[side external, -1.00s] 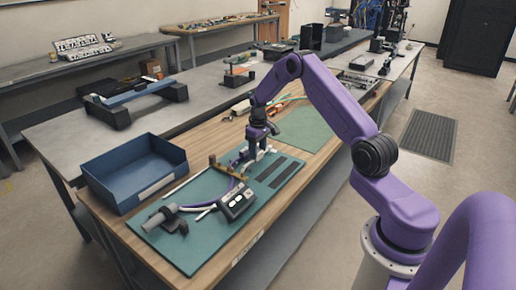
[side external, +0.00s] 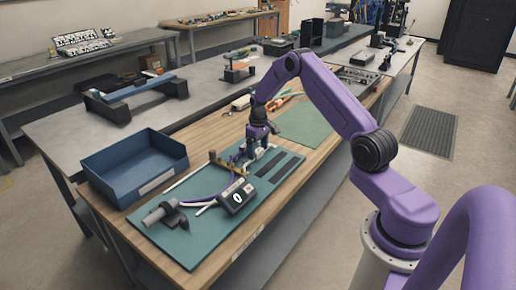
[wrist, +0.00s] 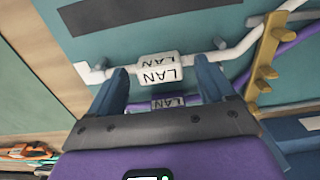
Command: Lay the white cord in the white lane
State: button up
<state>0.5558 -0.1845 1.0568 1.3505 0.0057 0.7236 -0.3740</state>
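In the side view, my gripper (side external: 260,140) is low over the green mat (side external: 185,250). A purple cord (wrist: 290,40) with its own LAN tag (wrist: 170,104) lies nearer my palm. Dark strips (side external: 285,172) lie on the mat. I cannot tell which lane is white.
A brown pegged rack (wrist: 264,60) stands right of my fingers in the wrist view. A box with a display (side external: 237,197) and a grey cylinder (side external: 158,212) are on the near part of the mat. A blue bin (side external: 135,170) stands to its left.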

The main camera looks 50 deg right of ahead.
notch_tip(320, 180, up, 18)
jog(key=shift+f, duration=0.25)
dwell(0.6)
jog(key=shift+s, duration=0.1)
jog(key=s+a+r+n, duration=0.2)
jog(key=s+a, duration=0.2)
jog(key=a, duration=0.5)
jog(key=s+a+r+n, duration=0.15)
jog(key=s+a, duration=0.25)
jog(key=a, duration=0.4)
jog(key=s+a+r+n, duration=0.2)
jog(key=s+a, duration=0.1)
jog(key=a, duration=0.6)
jog(key=s+a+f+n, duration=0.1)
jog(key=s+n, duration=0.2)
jog(key=s, duration=1)
jog(key=s+a+f+n, duration=0.1)
jog(key=s+n, duration=0.3)
jog(key=s, duration=1)
jog(key=shift+s+a, duration=0.3)
jog(key=shift+a, duration=0.35)
